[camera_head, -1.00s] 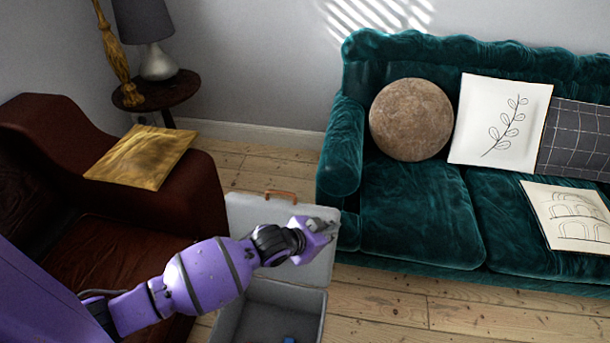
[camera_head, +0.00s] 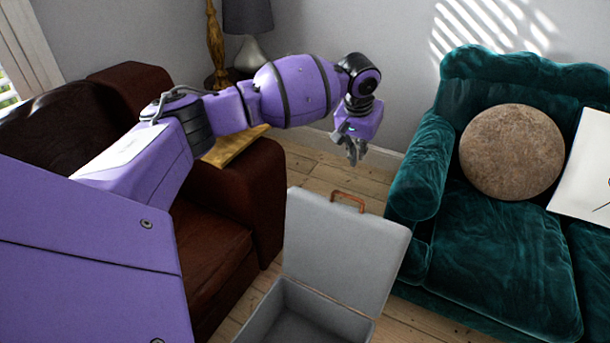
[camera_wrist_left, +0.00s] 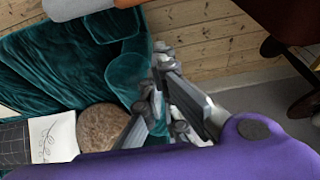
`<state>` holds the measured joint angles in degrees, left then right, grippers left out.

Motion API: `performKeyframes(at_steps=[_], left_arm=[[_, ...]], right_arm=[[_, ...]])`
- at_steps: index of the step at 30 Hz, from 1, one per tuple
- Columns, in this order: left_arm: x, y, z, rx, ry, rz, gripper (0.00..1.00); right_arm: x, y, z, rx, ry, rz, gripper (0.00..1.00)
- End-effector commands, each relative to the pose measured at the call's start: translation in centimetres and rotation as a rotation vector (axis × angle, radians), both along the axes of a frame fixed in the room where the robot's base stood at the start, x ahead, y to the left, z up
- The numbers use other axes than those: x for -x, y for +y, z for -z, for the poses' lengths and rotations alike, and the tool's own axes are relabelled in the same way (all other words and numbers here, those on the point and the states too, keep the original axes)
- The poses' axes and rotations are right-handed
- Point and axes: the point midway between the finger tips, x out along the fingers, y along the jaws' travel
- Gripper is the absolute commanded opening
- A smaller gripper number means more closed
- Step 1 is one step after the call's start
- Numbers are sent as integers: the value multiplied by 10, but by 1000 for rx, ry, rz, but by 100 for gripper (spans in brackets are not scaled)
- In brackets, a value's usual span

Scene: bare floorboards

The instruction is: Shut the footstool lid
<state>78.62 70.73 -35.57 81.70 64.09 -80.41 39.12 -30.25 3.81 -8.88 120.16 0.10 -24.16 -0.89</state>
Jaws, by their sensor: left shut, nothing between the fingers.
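The footstool is a grey box (camera_head: 262,322) on the floor between the armchair and the sofa, cut off by the bottom edge of the head view. Its lid (camera_head: 345,245) stands open, upright at the far side, with a brown handle (camera_head: 348,200) on its top edge. A grey and orange piece at the top of the left wrist view appears to be the lid's edge (camera_wrist_left: 75,8). My left gripper (camera_head: 355,155) is shut and empty, pointing down above and beyond the lid's top edge, apart from it. My right gripper is not in view.
A teal sofa (camera_head: 490,240) with a round brown cushion (camera_head: 512,152) stands close on the right. Bare floorboards (camera_head: 330,175) lie behind the lid.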

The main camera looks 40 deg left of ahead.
Motion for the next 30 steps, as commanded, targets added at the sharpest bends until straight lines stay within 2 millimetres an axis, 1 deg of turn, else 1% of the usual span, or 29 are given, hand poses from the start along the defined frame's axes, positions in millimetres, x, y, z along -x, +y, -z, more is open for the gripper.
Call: performKeyframes(at_steps=[2, 5, 12, 16, 17, 18, 24, 30], left_arm=[[-3, 0, 8, 2, 0, 1, 0], [-9, 0, 25, 1, 0, 1, 0], [-25, 4, 70, 0, -2, 2, 0], [-33, 5, 91, 0, -3, 3, 0], [-32, 6, 93, -1, -4, 5, 0], [-25, 5, 89, -4, -5, 7, 0], [-4, 0, 89, -2, -5, 6, 0], [6, -3, 90, -2, -4, 6, 0]], right_arm=[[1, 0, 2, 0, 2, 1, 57], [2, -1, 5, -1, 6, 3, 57], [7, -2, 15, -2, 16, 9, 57], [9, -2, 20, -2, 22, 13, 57], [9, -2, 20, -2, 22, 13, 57], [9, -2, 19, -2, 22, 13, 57], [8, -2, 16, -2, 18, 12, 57], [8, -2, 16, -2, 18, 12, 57]])
